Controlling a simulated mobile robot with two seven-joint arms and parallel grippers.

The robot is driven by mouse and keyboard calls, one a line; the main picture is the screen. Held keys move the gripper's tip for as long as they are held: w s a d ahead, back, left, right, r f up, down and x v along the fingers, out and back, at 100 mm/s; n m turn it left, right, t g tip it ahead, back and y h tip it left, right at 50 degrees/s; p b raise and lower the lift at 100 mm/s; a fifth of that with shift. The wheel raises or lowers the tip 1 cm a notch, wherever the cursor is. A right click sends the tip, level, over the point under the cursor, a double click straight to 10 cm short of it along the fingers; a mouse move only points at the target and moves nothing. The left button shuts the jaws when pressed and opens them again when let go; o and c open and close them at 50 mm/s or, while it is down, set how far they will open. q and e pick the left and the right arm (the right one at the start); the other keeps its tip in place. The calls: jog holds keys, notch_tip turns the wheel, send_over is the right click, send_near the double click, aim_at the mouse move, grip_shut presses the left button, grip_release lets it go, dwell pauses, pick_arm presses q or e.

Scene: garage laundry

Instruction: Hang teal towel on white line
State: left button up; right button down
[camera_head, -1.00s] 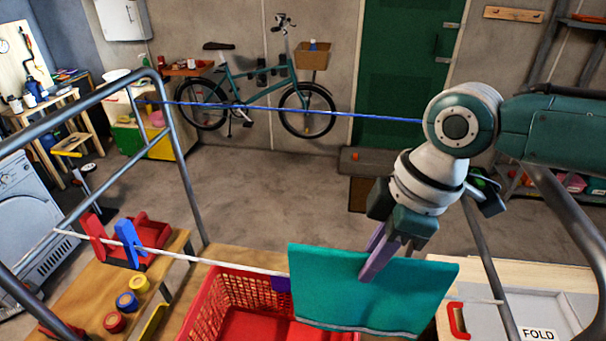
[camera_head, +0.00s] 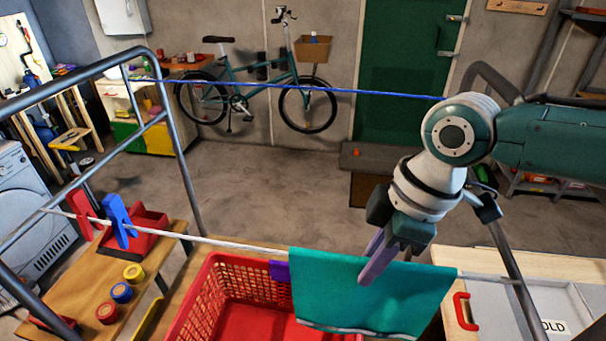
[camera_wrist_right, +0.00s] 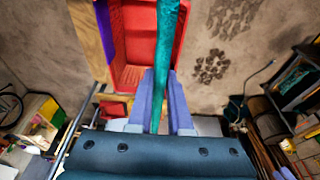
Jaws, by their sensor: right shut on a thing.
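The teal towel (camera_head: 370,296) lies along the white line (camera_head: 215,242) in the head view, its top edge level with the line and its front face hanging down. My right gripper (camera_head: 376,262) is shut on the towel's top edge, near its middle. In the right wrist view the towel (camera_wrist_right: 168,35) shows edge-on as a narrow strip running between the two lavender fingers (camera_wrist_right: 160,100). Whether the towel's back half hangs behind the line is hidden. My left gripper is not in view.
Red (camera_head: 82,213) and blue (camera_head: 118,220) clips sit farther left. A red basket (camera_head: 222,297) stands below. A blue line (camera_head: 290,88) runs behind. Metal posts (camera_head: 177,145) flank the lines.

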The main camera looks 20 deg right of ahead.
jog(key=c, duration=0.8)
grip_release()
jog(key=shift+o, duration=0.2)
jog(key=shift+r, duration=0.1)
jog(key=b+v, duration=0.2)
jog(key=v, duration=0.7)
jog(key=shift+s+d+r, duration=0.1)
jog(key=shift+r, duration=0.25)
jog(key=s+a+r+m+t+p, duration=0.1)
jog(key=s+a+m+t+p, duration=0.15)
jog(key=s+a+p, duration=0.5)
jog(key=s+d+r+m+h+p, duration=0.1)
jog(key=s+d+r+m+h, duration=0.1)
jog(key=s+d+m, duration=0.2)
jog(key=s+m, duration=0.3)
jog(key=s, duration=0.1)
jog(key=shift+s+r, duration=0.15)
jog(key=shift+r, duration=0.25)
